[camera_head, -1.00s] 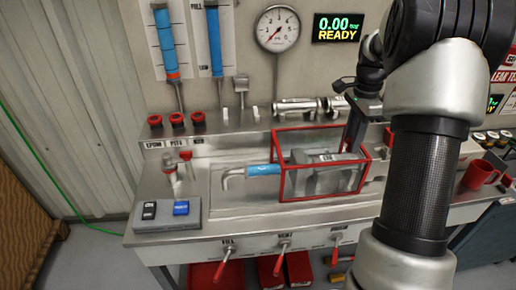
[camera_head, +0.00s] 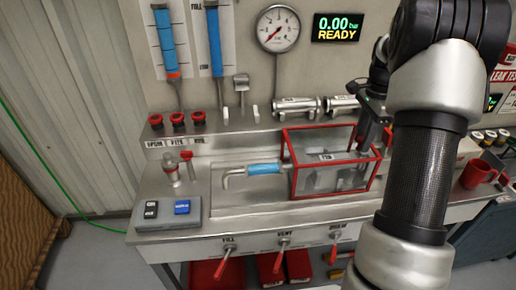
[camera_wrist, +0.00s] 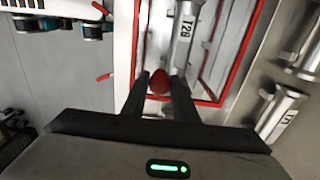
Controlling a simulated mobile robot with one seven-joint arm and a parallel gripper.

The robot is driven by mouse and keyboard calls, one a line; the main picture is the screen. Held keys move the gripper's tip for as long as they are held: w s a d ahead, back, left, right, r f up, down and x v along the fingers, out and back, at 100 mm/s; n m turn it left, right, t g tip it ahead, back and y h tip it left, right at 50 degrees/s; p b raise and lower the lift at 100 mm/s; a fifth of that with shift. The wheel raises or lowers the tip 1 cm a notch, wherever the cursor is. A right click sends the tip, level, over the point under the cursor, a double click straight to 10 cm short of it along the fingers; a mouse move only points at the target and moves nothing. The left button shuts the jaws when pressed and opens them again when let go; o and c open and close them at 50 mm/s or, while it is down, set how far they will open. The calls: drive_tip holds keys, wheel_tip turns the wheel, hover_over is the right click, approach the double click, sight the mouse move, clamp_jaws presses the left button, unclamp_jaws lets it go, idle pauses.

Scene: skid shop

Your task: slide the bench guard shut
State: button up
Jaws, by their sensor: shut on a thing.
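The bench guard (camera_head: 325,156) is a clear box with a red frame, standing on the steel bench over grey parts. A bent pipe with a blue sleeve (camera_head: 263,168) sticks out to its left. My gripper (camera_head: 364,138) is at the guard's right end, partly hidden by my arm. In the wrist view, my gripper (camera_wrist: 160,79) is shut on a red rounded knob (camera_wrist: 159,84) beside the guard's red frame (camera_wrist: 241,60). How the knob joins the guard is hidden.
A grey switch box (camera_head: 165,212) sits at the bench's left front. Red levers (camera_head: 278,262) hang along the front edge. A red mug (camera_head: 478,173) stands at the right. A gauge (camera_head: 278,29) and a display reading READY (camera_head: 337,27) are on the wall.

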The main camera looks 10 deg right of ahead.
drive_tip(key=shift+d, duration=0.1)
drive_tip(key=shift+d+p, duration=0.5)
drive_tip(key=shift+d, duration=0.6)
drive_tip(key=o, duration=0.8)
drive_tip(key=shift+o, duration=0.2)
drive_tip(key=shift+r, duration=0.15)
wheel_tip(320, 180, up, 7)
drive_tip(key=p, duration=0.6)
drive_tip(key=shift+r, duration=0.15)
